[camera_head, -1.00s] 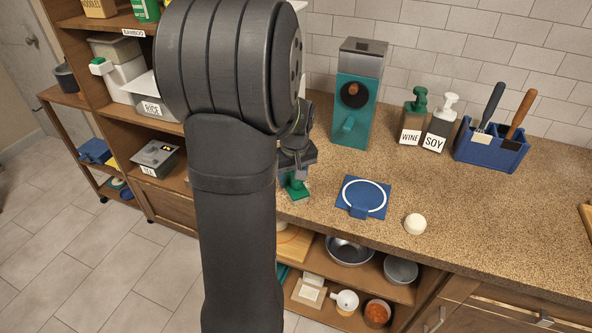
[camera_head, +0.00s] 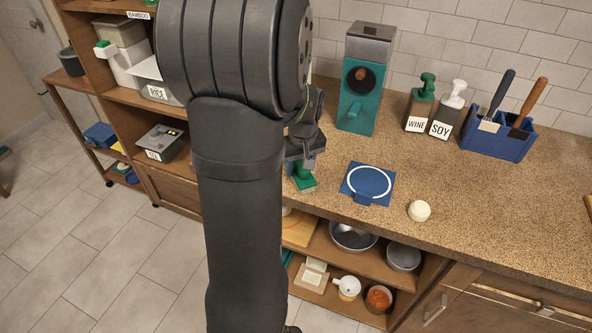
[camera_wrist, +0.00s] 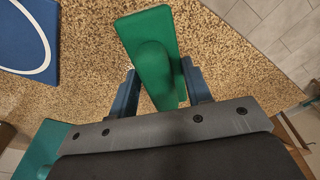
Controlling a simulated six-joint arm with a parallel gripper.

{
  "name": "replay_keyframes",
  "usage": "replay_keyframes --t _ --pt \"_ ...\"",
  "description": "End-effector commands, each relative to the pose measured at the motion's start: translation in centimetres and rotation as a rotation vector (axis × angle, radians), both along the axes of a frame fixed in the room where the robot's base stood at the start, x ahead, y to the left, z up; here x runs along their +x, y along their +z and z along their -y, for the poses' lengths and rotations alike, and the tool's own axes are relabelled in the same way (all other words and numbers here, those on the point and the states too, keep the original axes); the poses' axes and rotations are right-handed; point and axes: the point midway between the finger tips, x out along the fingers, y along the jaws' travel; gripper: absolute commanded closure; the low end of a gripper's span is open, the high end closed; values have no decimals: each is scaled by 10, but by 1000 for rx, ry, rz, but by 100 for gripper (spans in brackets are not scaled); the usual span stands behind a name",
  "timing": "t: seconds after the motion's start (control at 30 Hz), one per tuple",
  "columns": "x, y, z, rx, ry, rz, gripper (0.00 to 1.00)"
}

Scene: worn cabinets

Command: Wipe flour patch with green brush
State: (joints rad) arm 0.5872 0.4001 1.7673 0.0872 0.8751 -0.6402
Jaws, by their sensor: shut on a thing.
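The green brush (camera_head: 304,182) is in my gripper (camera_head: 305,166), at the counter's front edge, left of the blue mat. In the wrist view the brush (camera_wrist: 148,45) shows a flat green block with a rounded grip. The two blue fingers of my gripper (camera_wrist: 161,82) are closed on either side of that grip. I cannot tell whether the brush's underside touches the counter. No flour patch can be made out on the speckled counter (camera_head: 480,200); my arm hides part of the scene.
A blue mat with a white ring (camera_head: 348,181) and a white ball (camera_head: 419,211) lie right of the brush. A teal grinder (camera_head: 352,112), WINE bottle (camera_head: 418,108), SOY bottle (camera_head: 443,115) and blue utensil holder (camera_head: 500,141) stand behind. The counter's right side has free room.

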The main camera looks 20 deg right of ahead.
Motion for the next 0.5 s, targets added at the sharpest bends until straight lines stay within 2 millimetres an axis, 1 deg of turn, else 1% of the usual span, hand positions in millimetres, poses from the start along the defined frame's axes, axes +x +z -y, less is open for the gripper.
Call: replay_keyframes --t 0.5 --pt "33 -1 34 0 -2 -1 76"
